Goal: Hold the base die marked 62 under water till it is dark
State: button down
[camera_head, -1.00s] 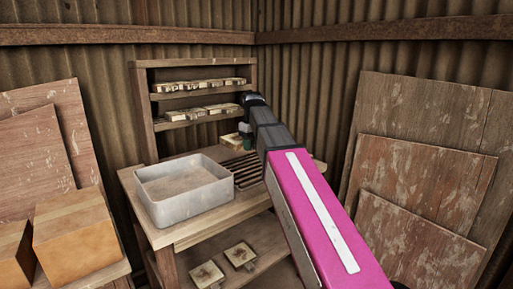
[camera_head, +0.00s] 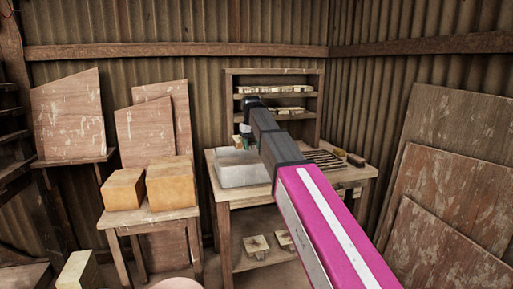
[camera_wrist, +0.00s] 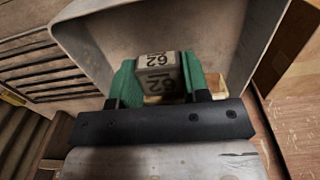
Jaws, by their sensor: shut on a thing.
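The base die marked 62 (camera_wrist: 158,62) is a pale grey-beige block. The number shows on its top and its near face in the wrist view. My gripper (camera_wrist: 158,74) is shut on it, one green finger on each side. A grey metal tub (camera_head: 243,176) stands on the bench's left part, and its wall (camera_wrist: 92,52) fills the back of the wrist view. In the head view my gripper (camera_head: 243,138) is at the tub's back, around rim height or above. I cannot tell the water level or whether the die touches water.
A slatted rack (camera_head: 325,161) lies right of the tub on the wooden bench (camera_head: 222,203). A shelf unit (camera_head: 317,102) with rows of pale blocks stands behind. Cardboard boxes (camera_head: 170,184) sit on a small table to the left. Boards lean at the right (camera_head: 440,247).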

jog(key=shift+s+a+f, duration=0.1)
jog(key=shift+a+f, duration=0.1)
jog(key=shift+f, duration=6.55)
dwell(1.2)
